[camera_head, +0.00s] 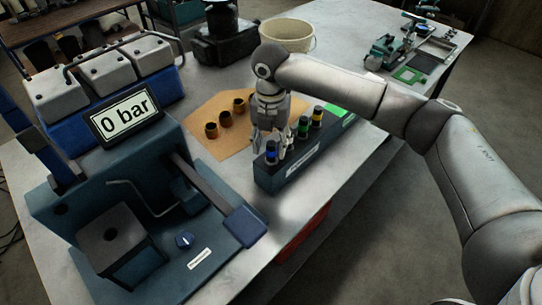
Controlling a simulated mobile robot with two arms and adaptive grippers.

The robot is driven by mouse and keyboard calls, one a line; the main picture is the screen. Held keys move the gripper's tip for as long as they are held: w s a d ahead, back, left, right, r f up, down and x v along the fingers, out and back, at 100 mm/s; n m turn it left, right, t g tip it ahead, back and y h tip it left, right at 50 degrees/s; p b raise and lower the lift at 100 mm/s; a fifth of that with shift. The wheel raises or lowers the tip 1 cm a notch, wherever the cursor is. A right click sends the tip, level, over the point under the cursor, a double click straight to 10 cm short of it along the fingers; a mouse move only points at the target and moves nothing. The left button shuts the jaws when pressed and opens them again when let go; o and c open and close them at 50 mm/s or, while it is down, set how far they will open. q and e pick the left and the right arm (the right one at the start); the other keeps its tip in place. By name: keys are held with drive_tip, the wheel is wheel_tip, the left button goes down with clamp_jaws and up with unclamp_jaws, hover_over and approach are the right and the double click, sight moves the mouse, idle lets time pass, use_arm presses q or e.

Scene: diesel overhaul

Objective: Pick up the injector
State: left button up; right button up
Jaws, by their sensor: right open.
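A dark rack (297,168) near the table's right edge holds upright injectors in a row. The nearest injector (271,151) has a blue band. Behind it stand one with a green band (303,127) and one with a yellow-orange band (317,117). My right gripper (270,142) points down at the near-left end of the rack, with its fingers open close around or just behind the blue-banded injector. I cannot tell whether they touch it. My left gripper is not in view.
A teal test stand (115,185) with a "0 bar" display (124,113) and a lever (215,195) fills the left. A cream bucket (287,35) and small tools are farther back. Bare table lies in front of the rack.

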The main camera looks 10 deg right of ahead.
sight(271, 159)
wheel_tip(271, 159, down, 2)
drive_tip(key=shift+s+d, duration=0.1)
drive_tip(key=shift+f, duration=0.35)
drive_tip(key=shift+c, duration=0.6)
drive_tip(key=c, duration=0.4)
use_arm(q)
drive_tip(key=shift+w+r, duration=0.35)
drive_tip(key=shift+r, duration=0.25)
use_arm(e)
clamp_jaws()
